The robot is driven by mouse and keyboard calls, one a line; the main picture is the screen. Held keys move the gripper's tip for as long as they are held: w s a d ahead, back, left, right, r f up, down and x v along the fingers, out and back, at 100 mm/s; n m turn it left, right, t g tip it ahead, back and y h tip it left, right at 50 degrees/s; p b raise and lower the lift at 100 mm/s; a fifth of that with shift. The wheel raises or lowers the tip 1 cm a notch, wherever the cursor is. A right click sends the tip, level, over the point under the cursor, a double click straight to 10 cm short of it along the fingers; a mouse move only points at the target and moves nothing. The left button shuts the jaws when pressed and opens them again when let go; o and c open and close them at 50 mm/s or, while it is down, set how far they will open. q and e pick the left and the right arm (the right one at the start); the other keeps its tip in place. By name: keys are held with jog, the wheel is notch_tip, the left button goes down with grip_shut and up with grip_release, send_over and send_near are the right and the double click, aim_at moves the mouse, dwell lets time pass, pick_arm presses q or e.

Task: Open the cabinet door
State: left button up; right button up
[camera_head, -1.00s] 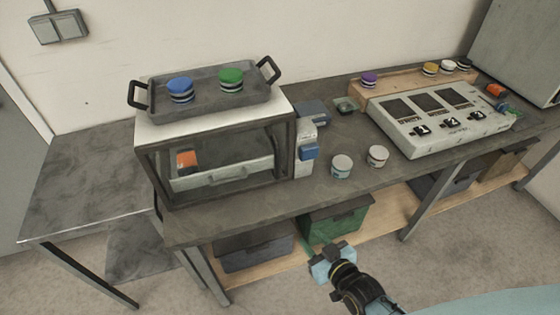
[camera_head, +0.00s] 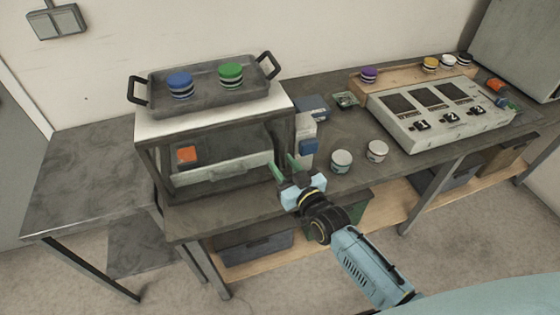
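A small cabinet (camera_head: 215,123) with a white top and dark frame stands on the bench at the left. My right gripper (camera_head: 286,169) is by the cabinet's lower right front corner. Its two green fingers point up and stand apart with nothing seen between them. I cannot tell whether a finger touches the frame. My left gripper is not in view.
A grey tray (camera_head: 207,97) with blue and green pucks sits on the cabinet. A blue-and-white object (camera_head: 308,146) and two small jars (camera_head: 342,161) stand just right of the gripper. A control panel (camera_head: 443,122) is farther right.

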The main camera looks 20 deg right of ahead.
jog(key=shift+x, duration=1.1)
grip_shut()
